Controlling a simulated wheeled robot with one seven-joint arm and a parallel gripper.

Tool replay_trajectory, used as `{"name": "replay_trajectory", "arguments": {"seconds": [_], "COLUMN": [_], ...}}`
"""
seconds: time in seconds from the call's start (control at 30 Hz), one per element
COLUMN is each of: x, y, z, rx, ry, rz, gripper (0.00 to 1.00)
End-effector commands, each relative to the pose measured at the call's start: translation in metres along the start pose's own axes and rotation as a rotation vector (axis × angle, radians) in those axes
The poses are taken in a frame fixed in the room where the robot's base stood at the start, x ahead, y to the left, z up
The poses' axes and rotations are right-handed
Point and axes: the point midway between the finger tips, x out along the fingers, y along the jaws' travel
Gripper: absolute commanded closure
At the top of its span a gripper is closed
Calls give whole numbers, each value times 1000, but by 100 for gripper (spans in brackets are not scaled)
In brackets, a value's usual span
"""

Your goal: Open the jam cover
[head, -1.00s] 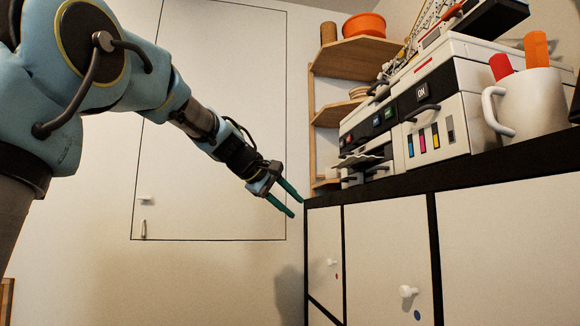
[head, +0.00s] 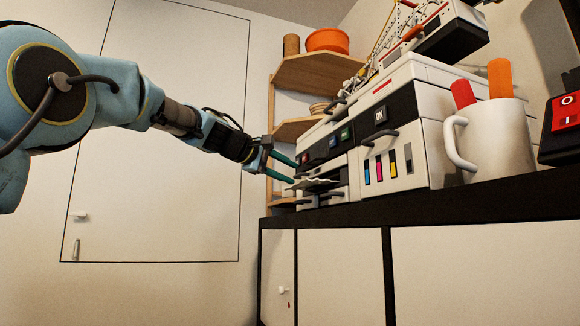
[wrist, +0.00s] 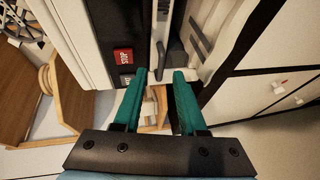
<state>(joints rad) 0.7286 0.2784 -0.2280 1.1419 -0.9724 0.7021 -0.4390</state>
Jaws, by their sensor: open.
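The printer (head: 432,85) is white with dark panels and stands on the black counter. Its front has a dark ON panel (head: 380,114), a dark handle (head: 382,137) and a strip of coloured ink marks. I cannot tell for certain which panel is the jam cover. My gripper (head: 293,173) has teal fingers and is open and empty at the left end of the printer, near its lower front trays. In the wrist view, the gap between the fingers (wrist: 160,75) lies just below a dark handle-like part (wrist: 171,57). Contact is not visible.
A red STOP button (wrist: 123,55) sits left of the fingers in the wrist view. A white mug (head: 500,140) with red and orange sticks stands on the counter (head: 450,203) right of the printer. Wooden shelves (head: 335,72) with an orange bowl (head: 328,40) are behind.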

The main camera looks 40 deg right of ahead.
Motion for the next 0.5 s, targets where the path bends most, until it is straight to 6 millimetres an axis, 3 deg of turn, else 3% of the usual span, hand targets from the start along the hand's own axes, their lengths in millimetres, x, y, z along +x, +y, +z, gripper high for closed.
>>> {"name": "replay_trajectory", "arguments": {"seconds": [0.17,0.43,0.5], "x": [12,14,14], "y": [1,-1,-1], "z": [0,0,0], "rx": [1,1,1], "ry": [1,1,1], "rz": [0,-1,-1], "gripper": [59,59,65]}}
